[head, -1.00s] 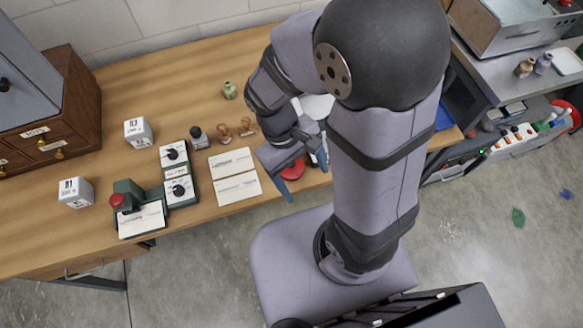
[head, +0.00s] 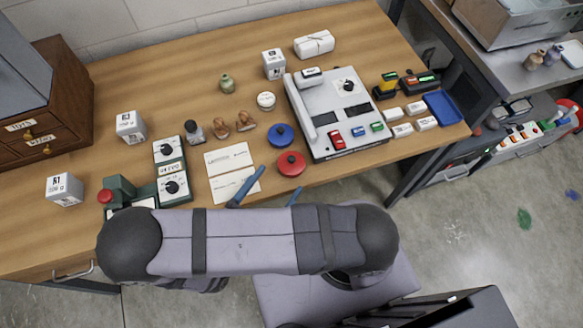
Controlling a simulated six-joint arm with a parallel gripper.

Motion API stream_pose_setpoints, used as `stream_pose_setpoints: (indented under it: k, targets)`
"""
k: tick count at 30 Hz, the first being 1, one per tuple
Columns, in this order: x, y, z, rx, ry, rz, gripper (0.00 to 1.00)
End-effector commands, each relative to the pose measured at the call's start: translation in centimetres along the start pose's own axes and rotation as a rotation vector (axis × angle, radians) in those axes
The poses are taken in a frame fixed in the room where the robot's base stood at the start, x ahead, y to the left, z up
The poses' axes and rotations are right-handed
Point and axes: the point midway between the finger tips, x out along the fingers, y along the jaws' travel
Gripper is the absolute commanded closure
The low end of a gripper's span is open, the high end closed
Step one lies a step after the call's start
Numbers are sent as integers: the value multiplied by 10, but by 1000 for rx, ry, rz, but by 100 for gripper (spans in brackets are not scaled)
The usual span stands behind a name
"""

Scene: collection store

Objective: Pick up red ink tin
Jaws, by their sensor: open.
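The red ink tin (head: 291,164) is a flat, round red tin with a dark knob on top. It sits near the front edge of the wooden table, just in front of a similar blue tin (head: 281,136). My gripper (head: 282,178) is open, and its blue fingers point toward the red tin from the front side. The left finger shows beside the tin's left, over the cards' corner. Only the tip of the right finger shows, in front of the tin. Nothing shows between the fingers. My arm hides the rest of the gripper.
A grey machine (head: 345,110) with coloured blocks stands right of the tins. White cards (head: 230,170) lie to the left, with stamps (head: 221,128) behind them. A small white round container (head: 266,100) stands behind the blue tin. A blue tray (head: 442,107) lies at the right end.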

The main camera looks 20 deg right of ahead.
Motion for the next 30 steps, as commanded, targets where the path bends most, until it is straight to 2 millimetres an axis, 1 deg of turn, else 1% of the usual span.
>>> stream_pose_setpoints:
  k: [1, 3, 10, 17, 23, 26, 30]
  targets:
    - [0, 1, -10, -25, 11, 27, 25]
    - [-1, 2, -14, -49, 21, 51, 25]
    - [2, 2, -14, -65, 30, 63, 25]
    - [19, 2, -13, -65, 29, 60, 25]
    - [22, 3, -13, -65, 29, 60, 25]
    - [30, 3, -12, -65, 28, 59, 25]
    - [47, 2, -9, -66, 28, 56, 25]
